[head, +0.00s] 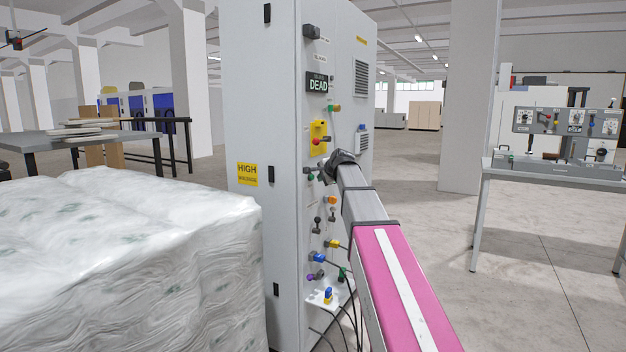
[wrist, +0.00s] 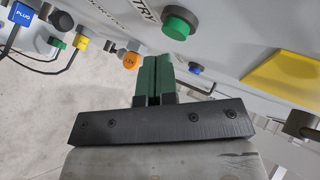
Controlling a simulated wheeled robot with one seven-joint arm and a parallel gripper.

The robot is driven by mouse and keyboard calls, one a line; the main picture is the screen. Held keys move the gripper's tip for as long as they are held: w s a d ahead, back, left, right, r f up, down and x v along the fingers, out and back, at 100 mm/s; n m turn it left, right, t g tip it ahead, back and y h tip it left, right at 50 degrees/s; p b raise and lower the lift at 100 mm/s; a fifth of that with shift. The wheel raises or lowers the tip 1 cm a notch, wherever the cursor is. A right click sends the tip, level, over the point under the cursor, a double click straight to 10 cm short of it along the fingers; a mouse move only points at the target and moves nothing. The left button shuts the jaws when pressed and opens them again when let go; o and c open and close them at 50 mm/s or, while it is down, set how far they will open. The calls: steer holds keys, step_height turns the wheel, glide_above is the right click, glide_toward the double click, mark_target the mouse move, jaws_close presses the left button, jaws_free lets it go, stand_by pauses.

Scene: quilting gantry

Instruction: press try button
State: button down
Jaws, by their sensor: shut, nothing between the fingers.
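The TRY button is a round green button (wrist: 180,22) on a dark base, beside the printed letters TRY on the grey panel in the wrist view. A green button that looks like the same one shows in the head view (head: 311,177), just left of my gripper. My gripper (wrist: 152,56) has its two green fingers shut together, with nothing between them. In the wrist view the fingertips lie below and left of the green button, apart from it. In the head view my gripper (head: 327,172) is close to the cabinet front, its fingertips hard to make out.
The tall grey cabinet (head: 262,120) carries a DEAD display (head: 318,83), a yellow plate (head: 319,138) and an orange knob (wrist: 130,59). A small blue button (wrist: 195,68) is near the fingers. Cables hang below. A wrapped bale (head: 130,260) stands left; open floor lies right.

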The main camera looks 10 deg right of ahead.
steer(key=shift+w+a, duration=0.2)
steer(key=shift+a, duration=0.1)
steer(key=shift+w+a, duration=0.3)
steer(key=shift+a, duration=0.1)
stand_by(0.9)
stand_by(0.3)
steer(key=shift+s+d, duration=0.55)
steer(key=shift+d, duration=0.2)
steer(key=s+d, duration=0.1)
steer(key=d, duration=0.1)
steer(key=s+d, duration=0.2)
stand_by(0.4)
stand_by(0.5)
